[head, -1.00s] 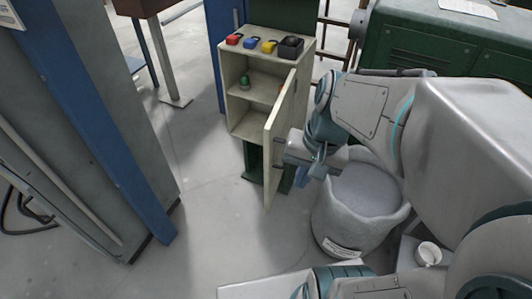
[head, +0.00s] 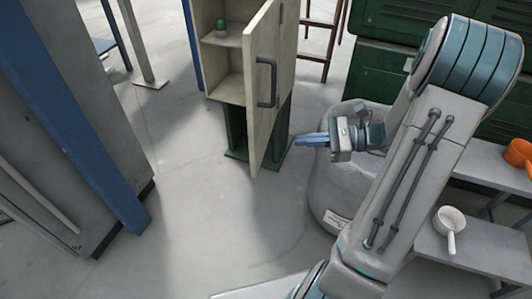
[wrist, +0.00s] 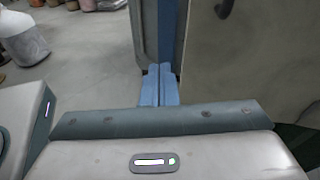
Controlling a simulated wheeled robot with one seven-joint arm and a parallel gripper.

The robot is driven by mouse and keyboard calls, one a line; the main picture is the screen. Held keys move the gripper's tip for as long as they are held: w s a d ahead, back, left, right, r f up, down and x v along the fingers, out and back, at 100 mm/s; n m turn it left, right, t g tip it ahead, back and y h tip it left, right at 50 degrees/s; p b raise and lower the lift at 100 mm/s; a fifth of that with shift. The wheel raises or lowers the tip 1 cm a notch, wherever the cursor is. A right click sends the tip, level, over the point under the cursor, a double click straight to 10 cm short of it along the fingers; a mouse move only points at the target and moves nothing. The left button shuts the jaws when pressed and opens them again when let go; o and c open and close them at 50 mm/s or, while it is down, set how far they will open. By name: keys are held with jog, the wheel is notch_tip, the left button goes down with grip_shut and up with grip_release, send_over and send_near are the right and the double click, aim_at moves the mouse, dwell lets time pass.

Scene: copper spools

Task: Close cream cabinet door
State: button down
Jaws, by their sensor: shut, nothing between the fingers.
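The cream cabinet (head: 229,88) stands near the top middle of the head view, with its shelves showing. Its cream door (head: 262,115) stands open toward me, with a dark vertical bar handle (head: 266,82) on its outer face. My gripper (head: 301,140) is shut and empty, its blue fingers pointing left toward the door's outer side, below and right of the handle. A gap seems to show between fingertips and door. In the wrist view the shut fingers (wrist: 159,85) show at the middle, with the door (wrist: 245,65) filling the right side and part of the handle (wrist: 224,8) at the top.
A green item (head: 221,27) stands on a cabinet shelf. A large grey round bin (head: 335,190) stands below my gripper. A white pot (head: 450,220) and an orange pot (head: 518,151) sit on grey shelving at right. Floor left of the door is clear.

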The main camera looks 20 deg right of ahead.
jog(key=w+d+f+m+t+b, duration=0.1)
jog(key=d+f+m+t+b, duration=0.1)
jog(key=d+f+t, duration=0.15)
jog(key=b, duration=0.5)
send_near(255, 134)
jog(key=shift+m+g+y, duration=0.3)
jog(key=shift+g, duration=0.05)
jog(key=x, duration=0.6)
jog(key=shift+w+d+f, duration=0.1)
jog(key=shift+f, duration=0.1)
jog(key=shift+w+a+r, duration=0.15)
jog(key=shift+w+a, duration=0.05)
jog(key=shift+a, duration=0.25)
